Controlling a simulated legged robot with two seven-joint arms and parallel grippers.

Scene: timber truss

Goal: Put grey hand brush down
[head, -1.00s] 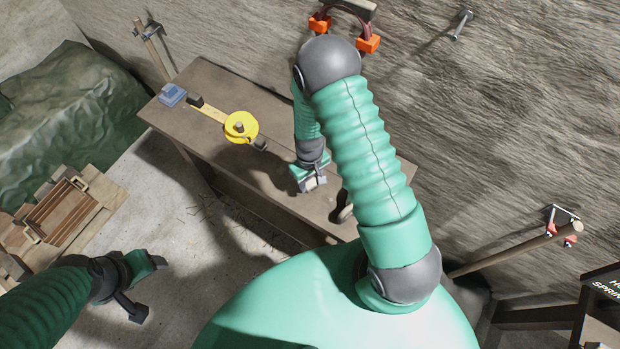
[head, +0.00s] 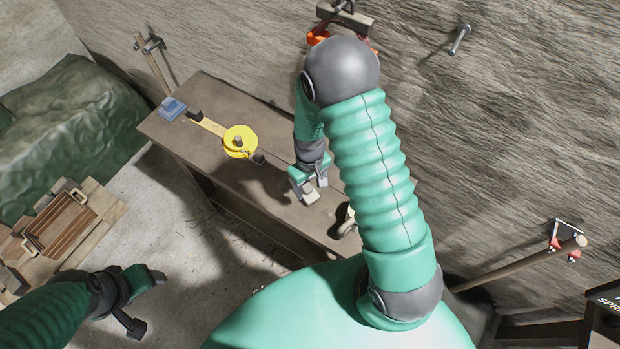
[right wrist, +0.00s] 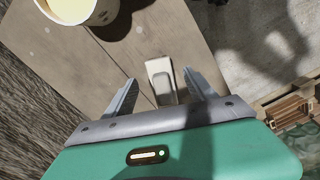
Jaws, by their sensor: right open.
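The grey hand brush (head: 311,197) is a small pale block at the front part of the wooden workbench (head: 222,95). In the right wrist view the brush (right wrist: 160,72) lies between the two finger tips, with bare board on both sides of it. My right gripper (head: 308,187) is open around the brush, just above the bench top; its fingers (right wrist: 160,82) stand apart from it. Whether the brush rests fully on the bench is hard to tell. My left gripper (head: 146,302) is open and empty, at the lower left over the floor.
A white tub with pale yellow contents (right wrist: 82,8) stands close to the brush. A yellow disc (head: 240,140), a yellow strip (head: 207,124) and a blue block (head: 172,108) lie farther left on the bench. The rough wall (head: 480,110) runs behind it.

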